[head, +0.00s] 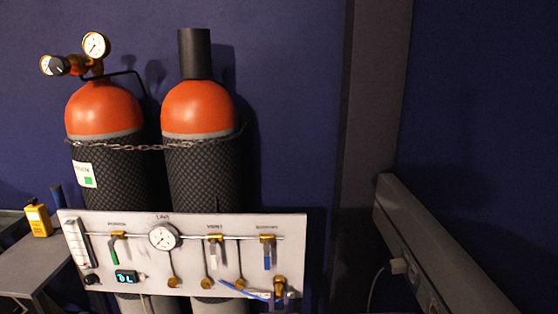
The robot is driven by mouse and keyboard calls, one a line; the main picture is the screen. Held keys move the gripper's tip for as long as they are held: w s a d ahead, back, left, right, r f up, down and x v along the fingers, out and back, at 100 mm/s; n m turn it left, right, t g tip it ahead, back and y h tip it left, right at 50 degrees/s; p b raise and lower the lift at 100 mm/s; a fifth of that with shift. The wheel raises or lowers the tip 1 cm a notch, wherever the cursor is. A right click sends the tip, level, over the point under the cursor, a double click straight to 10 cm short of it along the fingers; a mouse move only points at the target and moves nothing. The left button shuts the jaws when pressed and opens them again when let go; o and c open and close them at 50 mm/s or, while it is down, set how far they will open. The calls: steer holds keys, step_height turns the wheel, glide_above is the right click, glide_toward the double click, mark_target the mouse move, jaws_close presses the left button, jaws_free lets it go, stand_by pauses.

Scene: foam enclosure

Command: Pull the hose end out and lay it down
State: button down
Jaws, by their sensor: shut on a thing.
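A thin blue hose (240,289) runs across the lower right part of the white panel (130,240). It slants down to the right, toward a brass fitting (279,284) near the panel's lower right corner. Where the hose ends is too small to make out, and I cannot tell whether it sits in the fitting. My gripper cannot be made out in this view.
Two orange-topped cylinders (198,108) stand chained behind the panel. The panel carries a round gauge (163,237) and several valves. A grey table (35,262) with a yellow device (38,220) is at the left. A grey rail (430,245) runs along the right wall.

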mark_target(279, 299)
steer(key=shift+s, duration=0.15)
steer(key=shift+s+f, duration=0.15)
steer(key=shift+s, duration=0.7)
steer(key=shift+s+f+b, duration=0.15)
steer(key=shift+s+b, duration=0.85)
steer(key=shift+b, duration=0.85)
steer(key=shift+s+f, duration=0.1)
steer(key=shift+s, duration=0.9)
